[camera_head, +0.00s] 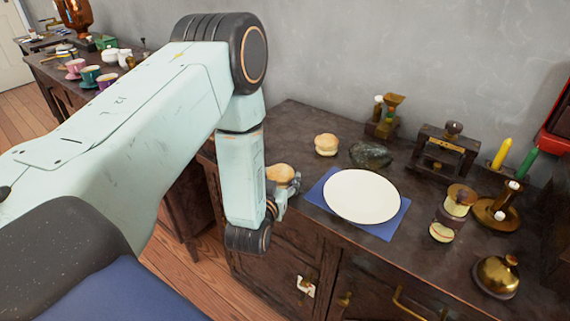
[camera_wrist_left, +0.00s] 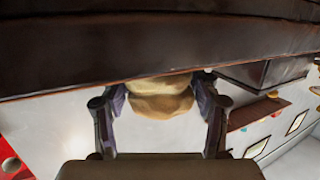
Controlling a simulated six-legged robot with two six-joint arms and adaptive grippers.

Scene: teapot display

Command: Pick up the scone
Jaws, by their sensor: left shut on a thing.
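A pale golden scone (camera_head: 279,173) is between the fingers of my left gripper (camera_head: 284,192) at the left end of the dark cabinet top. The left wrist view shows the same scone (camera_wrist_left: 160,98) with the left gripper's fingers (camera_wrist_left: 160,110) shut on it, one on each side. I cannot tell whether the scone touches the cabinet top. A second scone (camera_head: 327,145) sits on the cabinet top farther back. My right gripper is not in view.
A white plate (camera_head: 362,196) lies on a blue napkin (camera_head: 394,226) right of the gripper. A dark stone-like lump (camera_head: 371,154) is behind it. Candle holder (camera_head: 497,212), brass bell (camera_head: 496,276) and a small press (camera_head: 443,152) stand to the right. Cups stand on another cabinet (camera_head: 62,78).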

